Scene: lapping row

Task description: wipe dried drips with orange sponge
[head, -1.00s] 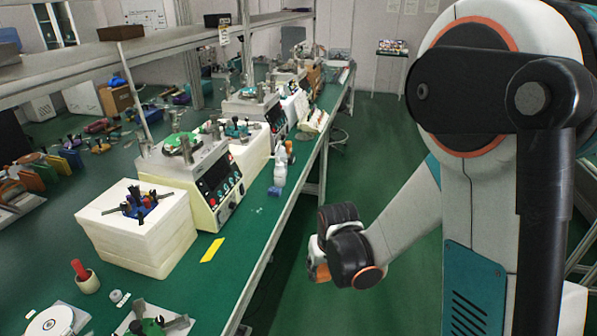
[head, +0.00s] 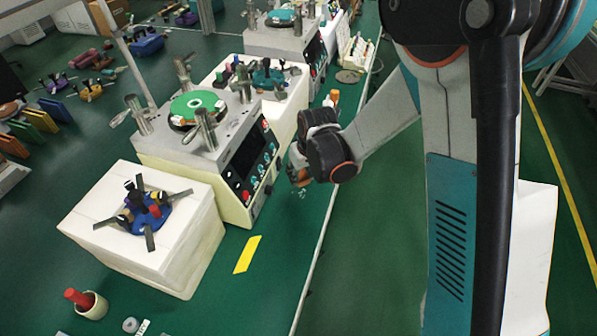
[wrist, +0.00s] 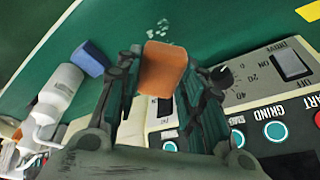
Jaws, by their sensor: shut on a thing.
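My gripper (wrist: 165,88) is shut on the orange sponge (wrist: 164,66), one finger on each side of it. In the wrist view the sponge's far end points towards the dried drips (wrist: 163,28), a cluster of small pale specks on the green bench top. The drips also show in the head view (head: 302,193), just below my gripper (head: 300,172), near the bench's edge. The sponge appears apart from the drips; its height above the bench is hard to tell. In the head view the sponge is mostly hidden by my gripper.
A machine with a control panel (head: 250,160) stands close left of my gripper.

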